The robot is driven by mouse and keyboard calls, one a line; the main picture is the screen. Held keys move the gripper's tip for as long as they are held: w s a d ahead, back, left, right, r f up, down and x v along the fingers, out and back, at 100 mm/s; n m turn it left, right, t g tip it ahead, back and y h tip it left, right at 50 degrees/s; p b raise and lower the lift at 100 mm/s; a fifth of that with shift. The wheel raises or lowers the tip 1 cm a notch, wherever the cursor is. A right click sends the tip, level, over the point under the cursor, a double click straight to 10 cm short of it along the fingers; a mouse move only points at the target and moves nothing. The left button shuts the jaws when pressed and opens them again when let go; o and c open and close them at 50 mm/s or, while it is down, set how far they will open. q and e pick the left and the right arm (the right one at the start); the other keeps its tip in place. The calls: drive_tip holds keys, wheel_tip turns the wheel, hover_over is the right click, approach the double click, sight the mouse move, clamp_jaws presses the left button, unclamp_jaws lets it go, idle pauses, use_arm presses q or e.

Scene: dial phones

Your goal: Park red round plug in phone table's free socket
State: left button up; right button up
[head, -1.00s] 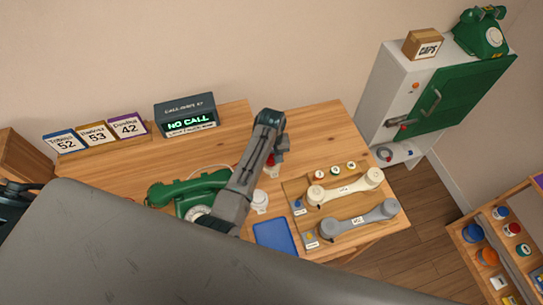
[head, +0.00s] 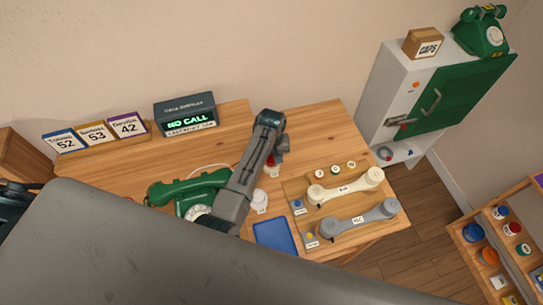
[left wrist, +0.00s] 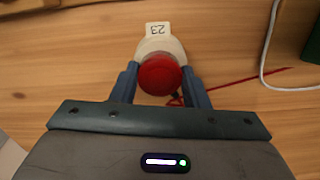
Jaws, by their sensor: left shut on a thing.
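The red round plug (left wrist: 160,74) sits between the two fingers of my left gripper (left wrist: 158,84) in the left wrist view, and the gripper is shut on it. Just behind the plug is a round white socket (left wrist: 152,45) with a tag reading 23; I cannot tell how far the plug is seated in it. A red cord (left wrist: 235,82) runs from near the plug to the right over the wooden table (left wrist: 60,60). In the head view my left arm mostly hides the plug and the gripper. Another white socket (head: 259,201) stands nearer on the table. My right gripper is not in view.
A green dial phone (head: 190,188) stands left of my arm. A blue pad (head: 275,236) and a board with a cream handset (head: 345,187) and a grey handset (head: 358,219) lie on the right. A call display (head: 186,112) reads NO CALL at the back.

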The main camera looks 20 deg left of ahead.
use_arm(q)
drive_tip(key=shift+f, duration=0.3)
drive_tip(key=o, duration=1)
drive_tip(key=shift+c, duration=0.2)
wheel_tip(320, 180, up, 11)
drive_tip(key=b, duration=0.3)
drive_tip(key=shift+f, duration=0.1)
